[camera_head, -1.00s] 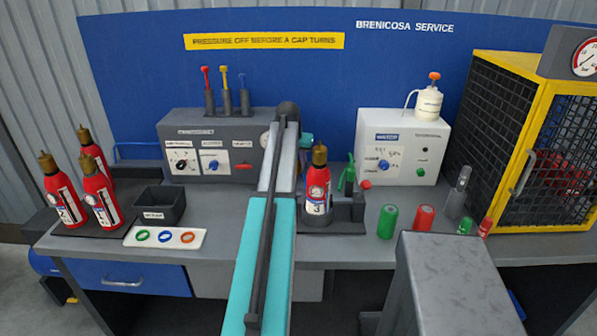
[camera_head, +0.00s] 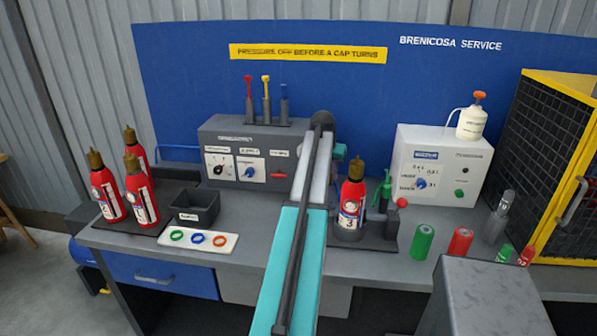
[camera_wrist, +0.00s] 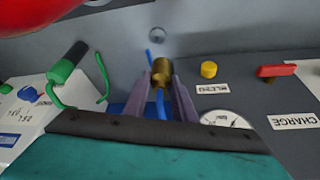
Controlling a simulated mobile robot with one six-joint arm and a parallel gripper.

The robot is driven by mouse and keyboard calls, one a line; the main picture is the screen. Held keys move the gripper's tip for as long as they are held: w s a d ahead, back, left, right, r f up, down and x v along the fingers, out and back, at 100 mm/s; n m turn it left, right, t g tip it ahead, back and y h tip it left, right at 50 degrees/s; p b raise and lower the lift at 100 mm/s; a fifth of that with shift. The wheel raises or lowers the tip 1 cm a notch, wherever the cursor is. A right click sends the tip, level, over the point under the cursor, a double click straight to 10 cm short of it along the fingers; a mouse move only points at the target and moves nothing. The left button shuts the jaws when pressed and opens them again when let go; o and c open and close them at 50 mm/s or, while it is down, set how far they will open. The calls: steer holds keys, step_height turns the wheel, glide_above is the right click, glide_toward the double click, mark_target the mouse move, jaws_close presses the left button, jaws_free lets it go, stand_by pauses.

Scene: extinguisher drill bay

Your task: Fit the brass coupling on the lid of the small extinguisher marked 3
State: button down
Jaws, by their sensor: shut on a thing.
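The small extinguisher marked 3 (camera_head: 350,205) is red with a brass-coloured top and stands upright in a dark holder on the bench, just right of my arm in the head view. In the wrist view my gripper (camera_wrist: 162,84) is shut on the brass coupling (camera_wrist: 161,68), between two purple-grey fingers. A blue hose (camera_wrist: 161,106) shows beside and below the coupling. In the head view my gripper and the coupling are hidden behind my arm. A large red rounded shape (camera_wrist: 40,12) fills the top left of the wrist view; I cannot tell what it is.
Several other red extinguishers (camera_head: 107,192) stand at the left, by a black bin (camera_head: 195,208) and a tray of coloured rings (camera_head: 175,237). A grey control panel (camera_head: 245,150) stands behind my arm. Green (camera_head: 422,242) and red (camera_head: 460,243) cylinders stand right of the holder.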

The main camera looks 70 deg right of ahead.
steer(key=w+a+r+n+t, duration=0.1)
steer(key=w+a+n, duration=0.1)
steer(key=w+a, duration=0.75)
steer(key=w+a+n+t, duration=0.1)
steer(key=w+a+n, duration=0.25)
steer(key=w, duration=1.15)
steer(key=w+a+r+n+t, duration=0.1)
steer(key=w+a+n, duration=0.1)
steer(key=w+a, duration=0.8)
steer(key=w+a+n+y, duration=0.1)
steer(key=w+a+n, duration=0.1)
steer(key=w+a, duration=0.9)
steer(key=w+a+r+n+t, duration=0.15)
steer(key=w+a, duration=0.25)
steer(key=a, duration=0.4)
steer(key=w+a+n+y, duration=0.1)
steer(key=w+a+n, duration=0.1)
steer(key=w+a, duration=0.35)
steer(key=w+a+n, duration=0.2)
steer(key=w+a, duration=0.1)
steer(key=a, duration=0.6)
steer(key=a+n+y, duration=0.2)
steer(key=a+n, duration=0.3)
steer(key=a, duration=2.2)
steer(key=shift+w+a+r+t, duration=0.3)
steer(key=shift+a+r+t, duration=0.05)
steer(key=shift+a+r, duration=0.1)
